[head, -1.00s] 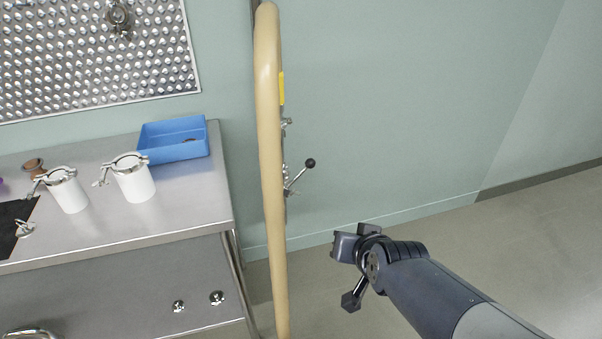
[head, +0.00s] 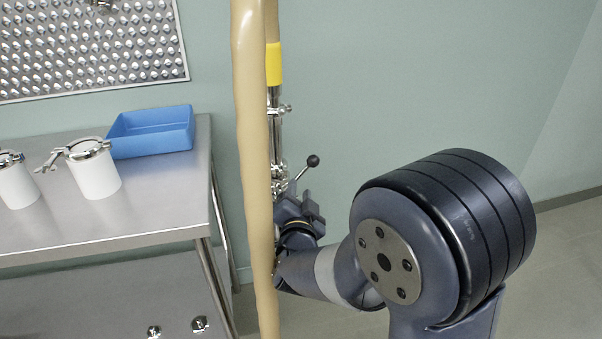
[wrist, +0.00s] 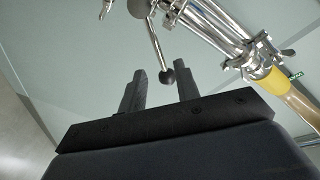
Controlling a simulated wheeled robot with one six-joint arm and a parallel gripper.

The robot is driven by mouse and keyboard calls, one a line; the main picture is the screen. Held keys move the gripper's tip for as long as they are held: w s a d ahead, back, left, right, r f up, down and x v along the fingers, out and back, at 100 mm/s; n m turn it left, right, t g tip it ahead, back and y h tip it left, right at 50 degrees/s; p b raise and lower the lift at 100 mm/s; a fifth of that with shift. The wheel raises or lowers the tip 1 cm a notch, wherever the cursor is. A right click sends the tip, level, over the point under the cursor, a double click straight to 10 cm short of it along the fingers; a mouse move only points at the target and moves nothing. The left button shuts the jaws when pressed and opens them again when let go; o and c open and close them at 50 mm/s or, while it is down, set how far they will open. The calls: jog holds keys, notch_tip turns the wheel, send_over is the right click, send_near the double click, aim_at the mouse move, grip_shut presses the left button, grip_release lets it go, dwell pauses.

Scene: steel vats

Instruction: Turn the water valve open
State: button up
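The water valve's lever (head: 304,172), a thin steel rod with a black ball knob (head: 313,160), sticks out up and to the right from a steel pipe (head: 277,140) with a yellow band. My gripper (head: 300,205) is just below the lever in the head view, partly behind the hose. In the wrist view the two fingers (wrist: 160,88) are open, and the knob (wrist: 168,76) shows in the gap between their tips, with the lever (wrist: 154,40) running up to the valve. Nothing is clamped; whether a finger touches the knob I cannot tell.
A thick beige hose (head: 253,180) hangs vertically in front of the pipe, close to my gripper. A steel table (head: 150,215) at left holds a blue bin (head: 152,132) and white clamped containers (head: 95,172). Open floor and bare wall lie to the right.

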aim_at(300, 175)
jog(key=w, duration=0.9)
jog(key=shift+w, duration=0.2)
grip_shut()
